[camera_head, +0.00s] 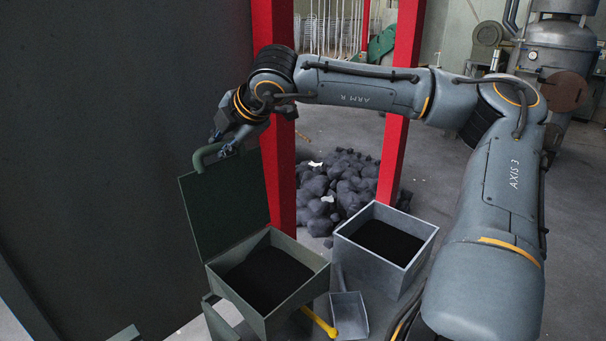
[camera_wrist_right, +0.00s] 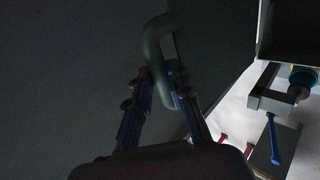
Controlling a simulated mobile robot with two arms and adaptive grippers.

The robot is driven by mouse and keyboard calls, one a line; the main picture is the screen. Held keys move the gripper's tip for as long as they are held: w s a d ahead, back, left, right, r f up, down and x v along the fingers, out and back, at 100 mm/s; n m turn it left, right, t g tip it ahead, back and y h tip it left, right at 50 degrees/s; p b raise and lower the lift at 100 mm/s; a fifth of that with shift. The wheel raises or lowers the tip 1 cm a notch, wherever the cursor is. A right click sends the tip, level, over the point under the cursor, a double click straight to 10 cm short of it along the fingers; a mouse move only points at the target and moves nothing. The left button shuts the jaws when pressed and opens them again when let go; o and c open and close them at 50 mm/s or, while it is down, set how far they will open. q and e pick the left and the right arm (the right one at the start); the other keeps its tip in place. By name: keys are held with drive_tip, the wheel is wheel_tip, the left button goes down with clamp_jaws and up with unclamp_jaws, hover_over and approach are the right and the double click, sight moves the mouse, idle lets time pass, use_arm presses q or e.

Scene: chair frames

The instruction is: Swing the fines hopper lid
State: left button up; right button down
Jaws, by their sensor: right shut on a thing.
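The green fines hopper (camera_head: 293,302) is a square box filled with dark material. Its lid (camera_head: 225,203) stands open and raised, nearly upright, along the hopper's left-back edge. A curved green handle (camera_head: 199,160) is on the lid's top edge. My right gripper (camera_head: 224,141) reaches over from behind and is shut on this handle. In the right wrist view the handle (camera_wrist_right: 153,45) passes between the two fingers of the gripper (camera_wrist_right: 162,85). My left gripper is in neither view.
A grey bin (camera_head: 347,253) of dark material stands right of the hopper, with a small grey scoop-like tray (camera_head: 348,312) and a yellow bar (camera_head: 319,322) before it. Red posts (camera_head: 276,180) and a rock pile (camera_head: 335,185) are behind. A dark wall (camera_head: 110,130) fills the left.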

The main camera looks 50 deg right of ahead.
drive_tip(key=s+a+f+b, duration=0.1)
drive_tip(key=s+f+b, duration=0.1)
drive_tip(key=s+b, duration=0.8)
drive_tip(key=shift+s+a+f+b, duration=0.15)
drive_tip(key=shift+s+a+b, duration=0.15)
drive_tip(key=shift+s, duration=0.35)
drive_tip(key=shift+d, duration=0.1)
